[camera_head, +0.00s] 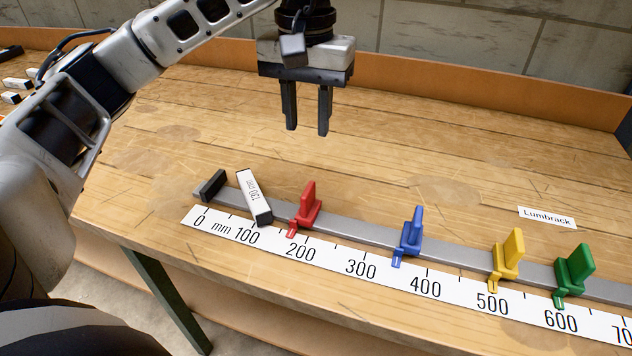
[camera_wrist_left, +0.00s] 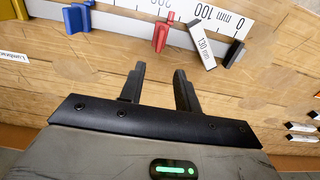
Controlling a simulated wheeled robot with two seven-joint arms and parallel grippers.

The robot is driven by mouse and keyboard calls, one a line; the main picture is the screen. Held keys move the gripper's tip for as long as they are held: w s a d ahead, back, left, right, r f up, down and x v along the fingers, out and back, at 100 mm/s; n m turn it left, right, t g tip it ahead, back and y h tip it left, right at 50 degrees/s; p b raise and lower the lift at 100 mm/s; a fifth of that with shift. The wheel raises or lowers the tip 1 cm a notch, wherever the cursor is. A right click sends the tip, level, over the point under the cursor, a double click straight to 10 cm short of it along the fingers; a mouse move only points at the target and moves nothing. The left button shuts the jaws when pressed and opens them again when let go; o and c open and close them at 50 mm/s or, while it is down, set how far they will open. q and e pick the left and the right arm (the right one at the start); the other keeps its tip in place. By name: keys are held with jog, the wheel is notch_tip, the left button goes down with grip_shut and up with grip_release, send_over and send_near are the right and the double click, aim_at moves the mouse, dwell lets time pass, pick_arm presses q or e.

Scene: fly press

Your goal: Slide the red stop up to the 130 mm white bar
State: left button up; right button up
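The red stop (camera_head: 308,209) sits on the grey rail (camera_head: 355,229), with its pointer near the 200 mark of the scale. The white bar marked 130 mm (camera_head: 253,194) lies across the rail at an angle, between the dark end block (camera_head: 210,185) and the red stop. A small gap shows between bar and red stop. My left gripper (camera_head: 307,128) is open and empty, above the table behind the rail. In the left wrist view the red stop (camera_wrist_left: 162,36) and the white bar (camera_wrist_left: 202,46) show beyond the fingers (camera_wrist_left: 160,72). My right gripper is not in view.
Blue (camera_head: 412,233), yellow (camera_head: 509,255) and green (camera_head: 574,271) stops stand farther right on the rail. The white scale (camera_head: 345,262) runs along its front. A Lumbrack label (camera_head: 547,217) lies behind. More white bars (camera_head: 14,83) lie at far left. The middle table is clear.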

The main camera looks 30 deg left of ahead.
aim_at(308, 189)
pick_arm(q)
jog(key=f+b, duration=0.1)
jog(key=f, duration=1.3)
jog(key=shift+s, duration=0.2)
grip_shut()
jog(key=a+b, duration=0.2)
jog(key=a, duration=0.1)
jog(key=shift+s+a, duration=0.25)
jog(key=shift+s, duration=0.15)
jog(key=shift+a, duration=0.1)
